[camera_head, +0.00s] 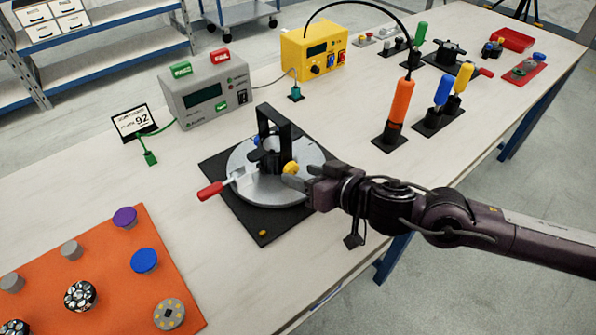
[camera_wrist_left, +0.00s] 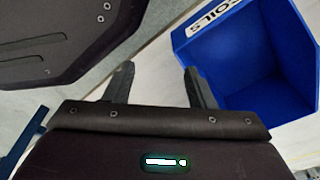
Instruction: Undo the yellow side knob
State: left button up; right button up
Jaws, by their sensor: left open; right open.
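The yellow side knob (camera_head: 291,168) sits at the right side of the black bracket (camera_head: 285,129) on a round silver plate (camera_head: 247,187). The plate rests on a black square base (camera_head: 263,237). A blue knob (camera_head: 256,140) shows on the bracket's other side. A red-handled lever (camera_head: 210,190) sticks out to the left. My right gripper (camera_head: 297,178) is open, with its fingertips right by the yellow knob; I cannot tell whether they touch it. My left gripper (camera_wrist_left: 157,72) is open and empty in the left wrist view, away from the fixture.
An orange board (camera_head: 110,262) with several round parts lies at the front left. A grey box (camera_head: 206,92) and a yellow box (camera_head: 314,50) stand behind the fixture. Orange (camera_head: 400,100) and blue (camera_head: 443,90) handled tools stand right. A blue bin (camera_wrist_left: 250,60) is near my left gripper.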

jog(key=shift+x, duration=1.05)
